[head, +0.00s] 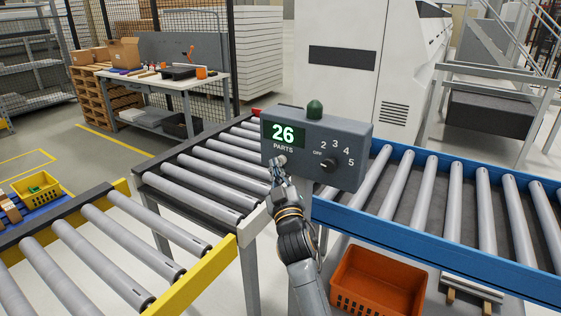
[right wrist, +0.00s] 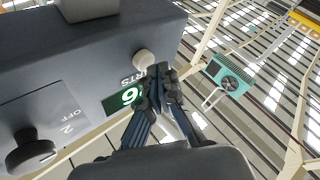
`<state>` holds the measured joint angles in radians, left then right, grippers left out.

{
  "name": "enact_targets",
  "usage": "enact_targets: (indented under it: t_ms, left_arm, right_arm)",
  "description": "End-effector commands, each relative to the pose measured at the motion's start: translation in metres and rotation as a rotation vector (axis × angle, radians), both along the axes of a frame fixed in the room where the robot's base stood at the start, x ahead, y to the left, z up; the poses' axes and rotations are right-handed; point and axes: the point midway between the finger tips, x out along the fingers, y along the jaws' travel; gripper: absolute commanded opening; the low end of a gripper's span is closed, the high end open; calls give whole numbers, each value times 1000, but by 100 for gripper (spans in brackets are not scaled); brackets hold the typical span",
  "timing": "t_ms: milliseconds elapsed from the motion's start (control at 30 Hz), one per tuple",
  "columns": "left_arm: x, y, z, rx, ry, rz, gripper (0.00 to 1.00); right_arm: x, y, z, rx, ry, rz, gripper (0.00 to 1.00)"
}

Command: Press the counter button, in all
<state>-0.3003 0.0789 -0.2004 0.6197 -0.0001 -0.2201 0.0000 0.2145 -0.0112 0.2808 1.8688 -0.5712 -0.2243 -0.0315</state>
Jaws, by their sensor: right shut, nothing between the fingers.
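The grey counter box (head: 352,140) stands between the roller conveyors, and its green display (head: 283,134) reads 26 above the word PARTS. The pale round button (head: 281,160) is on its front, below the display. It also shows in the right wrist view (right wrist: 143,61) as a short cream cylinder. My right gripper (head: 276,171) is shut and empty, its fingertips (right wrist: 163,72) right beside the button. I cannot tell whether they touch it. My left gripper is out of view.
A black selector knob (head: 328,165) with several numbers sits right of the button. A green dome (head: 314,109) tops the box. A blue-railed conveyor (head: 430,228) runs right, and a yellow-railed one (head: 190,285) lies left. An orange crate (head: 380,282) stands below.

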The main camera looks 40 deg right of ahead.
Motion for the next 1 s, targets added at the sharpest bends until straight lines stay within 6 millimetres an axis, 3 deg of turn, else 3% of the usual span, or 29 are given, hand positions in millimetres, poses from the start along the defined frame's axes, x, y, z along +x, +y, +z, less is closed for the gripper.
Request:
enact_targets:
  t_ms: [1000]
  left_arm:
    - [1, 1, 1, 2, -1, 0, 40]
  right_arm:
    - [4, -10, 0, 1, 0, 0, 0]
